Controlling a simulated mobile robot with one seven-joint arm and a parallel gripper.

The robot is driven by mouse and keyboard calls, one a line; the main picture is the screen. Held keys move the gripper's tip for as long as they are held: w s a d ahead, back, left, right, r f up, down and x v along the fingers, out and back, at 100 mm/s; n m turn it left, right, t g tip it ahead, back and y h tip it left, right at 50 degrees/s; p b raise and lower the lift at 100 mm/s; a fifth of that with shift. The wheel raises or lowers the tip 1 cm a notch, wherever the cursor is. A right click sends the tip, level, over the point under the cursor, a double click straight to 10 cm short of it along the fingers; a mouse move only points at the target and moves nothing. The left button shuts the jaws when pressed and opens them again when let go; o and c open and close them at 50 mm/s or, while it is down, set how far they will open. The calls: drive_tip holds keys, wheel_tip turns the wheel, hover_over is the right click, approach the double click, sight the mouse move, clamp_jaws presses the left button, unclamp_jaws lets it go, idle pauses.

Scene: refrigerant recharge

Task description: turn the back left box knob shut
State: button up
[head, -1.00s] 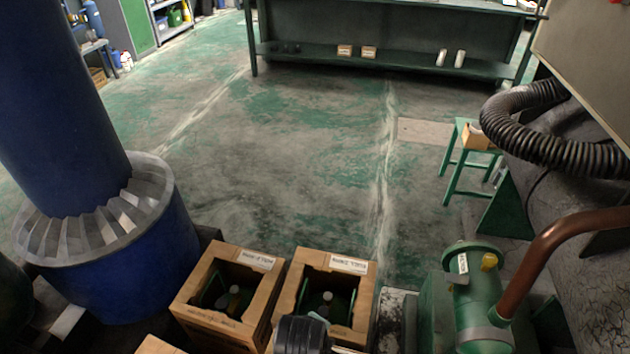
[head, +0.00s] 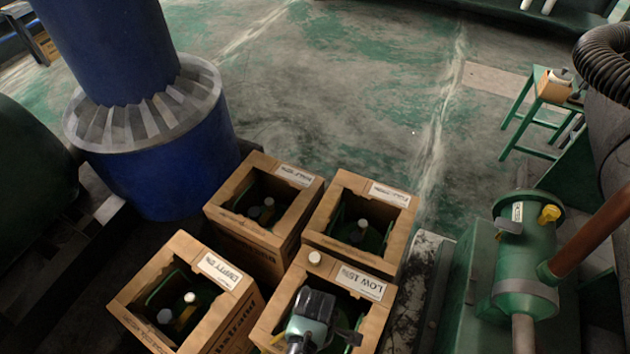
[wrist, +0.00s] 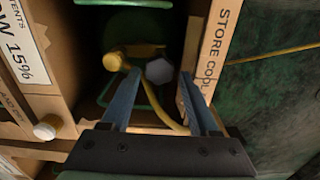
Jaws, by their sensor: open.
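Four open cardboard boxes stand in a two-by-two group in the head view. My gripper (head: 314,306) is over the front right box, labelled LOW 15% (head: 362,282), away from the back left box. In the wrist view my gripper (wrist: 160,84) is open, its two blue fingers on either side of a grey hexagonal knob (wrist: 159,70), with no contact visible. A yellow round fitting (wrist: 113,61) lies just left of that knob.
The front left box (head: 130,300) is labelled EMPTY 0%; the back right box (head: 345,187) is beside the back left one. A white cap (head: 315,257) sits on the LOW box's rim. A blue column (head: 175,165) stands left, green machinery (head: 525,255) right.

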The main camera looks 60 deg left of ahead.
drive_tip(key=shift+f, duration=0.85)
drive_tip(key=shift+c, duration=0.4)
clamp_jaws()
